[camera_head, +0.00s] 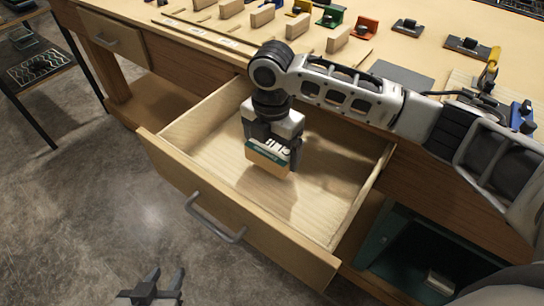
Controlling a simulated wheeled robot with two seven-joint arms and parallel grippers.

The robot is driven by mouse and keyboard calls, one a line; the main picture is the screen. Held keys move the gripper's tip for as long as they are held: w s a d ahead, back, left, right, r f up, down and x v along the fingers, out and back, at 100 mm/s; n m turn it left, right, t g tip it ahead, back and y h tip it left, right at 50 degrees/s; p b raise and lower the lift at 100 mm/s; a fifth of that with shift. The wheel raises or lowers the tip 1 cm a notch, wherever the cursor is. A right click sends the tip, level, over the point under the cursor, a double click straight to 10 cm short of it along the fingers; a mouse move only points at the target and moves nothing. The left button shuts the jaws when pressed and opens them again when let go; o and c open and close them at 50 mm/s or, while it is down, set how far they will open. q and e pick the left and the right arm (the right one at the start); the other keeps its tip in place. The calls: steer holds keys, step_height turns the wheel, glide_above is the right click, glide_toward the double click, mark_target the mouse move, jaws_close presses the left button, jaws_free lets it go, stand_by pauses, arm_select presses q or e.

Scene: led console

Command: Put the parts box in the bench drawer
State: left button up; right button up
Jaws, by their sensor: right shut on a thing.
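The bench drawer (213,211) is pulled open below the worktop, and its inside is otherwise empty. My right gripper (271,140) reaches down over the drawer from the right and is shut on the parts box (266,161). The box is small, with a tan side and a printed dark green and white top. It is inside the drawer's outline, and I cannot tell whether it touches the drawer floor. My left gripper (152,287) is at the bottom edge, below the drawer front, with its fingers apart and nothing between them.
The workbench top (396,48) carries wooden blocks and several coloured clamp-like parts. A second, closed drawer (112,39) is at the left. A dark side table (38,72) stands at the far left. A dark green open cabinet (400,250) is at lower right. The floor before the drawer is clear.

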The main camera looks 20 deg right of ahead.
mark_target(272, 159)
steer(key=shift+f, duration=1.7)
steer(key=shift+f, duration=0.1)
steer(key=o, duration=0.8)
steer(key=shift+f, duration=0.1)
step_height(272, 159, up, 12)
steer(key=shift+r, duration=0.2)
